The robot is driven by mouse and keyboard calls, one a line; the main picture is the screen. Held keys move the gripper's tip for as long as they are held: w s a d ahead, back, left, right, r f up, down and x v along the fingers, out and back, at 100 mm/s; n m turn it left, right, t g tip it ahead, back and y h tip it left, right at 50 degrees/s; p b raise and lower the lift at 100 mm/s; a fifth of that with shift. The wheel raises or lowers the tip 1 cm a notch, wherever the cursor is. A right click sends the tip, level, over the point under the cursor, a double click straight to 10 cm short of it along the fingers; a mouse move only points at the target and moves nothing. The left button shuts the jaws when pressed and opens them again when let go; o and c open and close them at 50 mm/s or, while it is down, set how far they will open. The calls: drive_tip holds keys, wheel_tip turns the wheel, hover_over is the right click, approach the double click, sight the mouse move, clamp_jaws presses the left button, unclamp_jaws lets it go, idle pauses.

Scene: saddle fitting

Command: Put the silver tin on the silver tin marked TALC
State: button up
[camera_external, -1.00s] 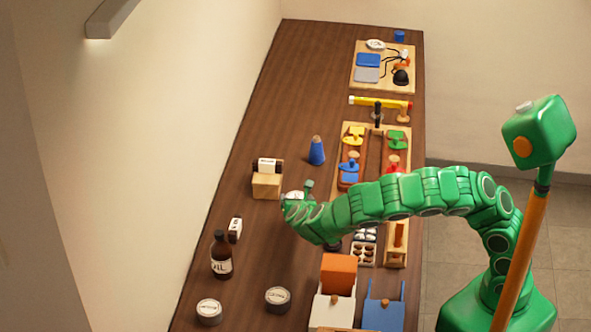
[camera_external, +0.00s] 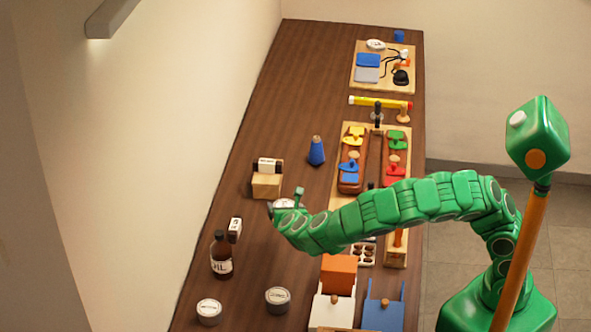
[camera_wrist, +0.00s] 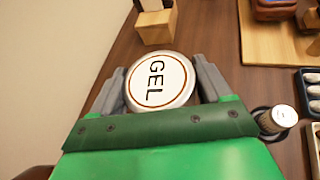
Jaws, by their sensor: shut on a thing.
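My gripper (camera_wrist: 162,95) is shut on a silver tin (camera_wrist: 160,75) with a white lid lettered GEL, one finger on each side of it. The held tin (camera_external: 284,203) also shows at the arm's end in the external view, in front of the wooden block. Two more silver tins stand on the table at the lower left of the external view, one further left (camera_external: 209,312) and one to its right (camera_external: 277,300). Their lid lettering is too small to read, so I cannot tell which is TALC. Neither shows in the wrist view.
A brown bottle (camera_external: 221,263) and a small black-and-white box (camera_external: 235,228) stand near the wall. The wooden block (camera_external: 267,184) and a blue cone-shaped bottle (camera_external: 316,152) stand farther back. An orange-and-white box (camera_external: 337,290) is right of the tins. Bare table lies between bottle and arm.

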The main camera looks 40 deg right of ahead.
drive_tip(key=s+a+r+n+y, duration=0.1)
drive_tip(key=s+a+y, duration=0.1)
drive_tip(key=s+a, duration=0.75)
drive_tip(key=n+t+y, duration=0.1)
drive_tip(key=n, duration=0.1)
hover_over(278, 295)
drive_tip(key=shift+f, duration=3.5)
drive_tip(key=shift+f, duration=0.15)
drive_tip(key=o, duration=1.1)
